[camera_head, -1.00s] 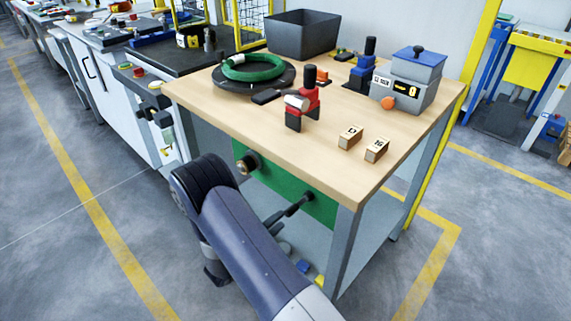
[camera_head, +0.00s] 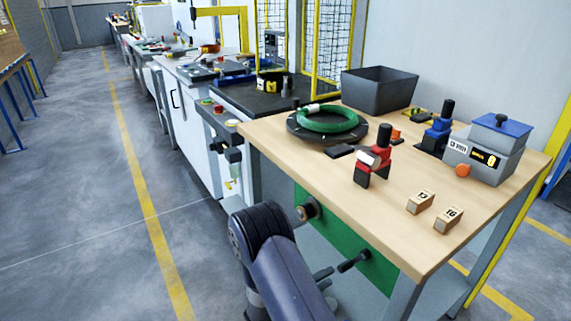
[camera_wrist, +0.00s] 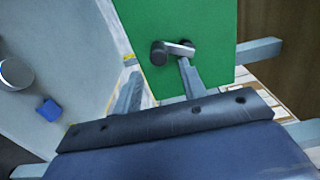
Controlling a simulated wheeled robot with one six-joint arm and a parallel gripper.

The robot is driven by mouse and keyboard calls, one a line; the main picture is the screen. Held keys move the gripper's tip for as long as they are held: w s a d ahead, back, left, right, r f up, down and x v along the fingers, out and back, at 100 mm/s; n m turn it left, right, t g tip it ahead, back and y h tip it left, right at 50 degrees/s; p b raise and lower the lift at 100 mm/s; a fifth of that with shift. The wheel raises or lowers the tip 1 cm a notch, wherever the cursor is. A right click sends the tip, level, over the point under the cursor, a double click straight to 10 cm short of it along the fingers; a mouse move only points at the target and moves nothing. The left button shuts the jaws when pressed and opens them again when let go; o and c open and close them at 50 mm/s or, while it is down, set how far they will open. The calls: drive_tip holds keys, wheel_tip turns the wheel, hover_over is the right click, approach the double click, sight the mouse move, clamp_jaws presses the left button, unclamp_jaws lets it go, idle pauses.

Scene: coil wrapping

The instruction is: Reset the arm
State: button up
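My arm (camera_head: 275,265) is bent low in front of the workbench (camera_head: 285,150), below the level of its top. In the wrist view my gripper (camera_wrist: 160,85) shows as two grey fingers standing apart, with nothing seen between them. They point toward the green panel (camera_wrist: 175,25) under the bench top. A dark handle (camera_wrist: 170,50) on that panel is close to the right finger; I cannot tell if they touch. In the head view the gripper is mostly hidden behind the arm, near the panel (camera_head: 378,268).
On the bench are a green coil (camera_head: 330,118) on a black turntable, a red-and-black tool (camera_head: 373,160), two numbered blocks (camera_head: 420,201), a blue-lidded display box (camera_head: 490,150) and a grey bin (camera_head: 378,92). A round knob (camera_head: 308,209) juts from the panel. Floor at left is clear.

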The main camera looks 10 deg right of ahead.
sight(341, 271)
drive_tip(key=x, duration=0.8)
drive_tip(key=shift+s+f+b, duration=0.1)
drive_tip(key=shift+s+b, duration=0.1)
drive_tip(key=shift+b, duration=0.15)
drive_tip(key=shift+a, duration=0.1)
